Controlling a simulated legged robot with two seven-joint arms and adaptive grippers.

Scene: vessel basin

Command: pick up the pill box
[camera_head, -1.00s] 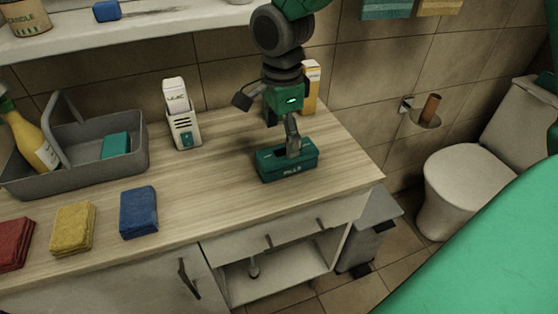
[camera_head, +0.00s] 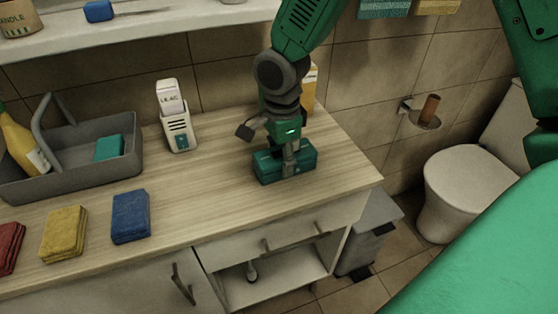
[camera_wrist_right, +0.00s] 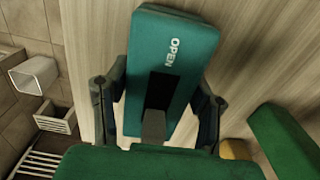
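The pill box (camera_head: 305,160) is a teal-green box on the right part of the wooden counter, below my right gripper. In the right wrist view the pill box (camera_wrist_right: 178,50) shows the word OPEN on its top and a dark slot. My right gripper (camera_head: 288,160) is lowered over it, one finger in front of its near side. In the wrist view the fingers of my right gripper (camera_wrist_right: 157,112) are spread on either side of the box; contact is unclear. The box rests on the counter. My left gripper is out of view.
A white and grey dispenser (camera_head: 178,118) and a yellow-orange carton (camera_head: 309,88) stand near the wall. A grey caddy (camera_head: 85,170) holds a yellow bottle and a teal sponge. Blue (camera_head: 131,217), yellow (camera_head: 64,234) and red (camera_head: 10,247) folded cloths lie along the front.

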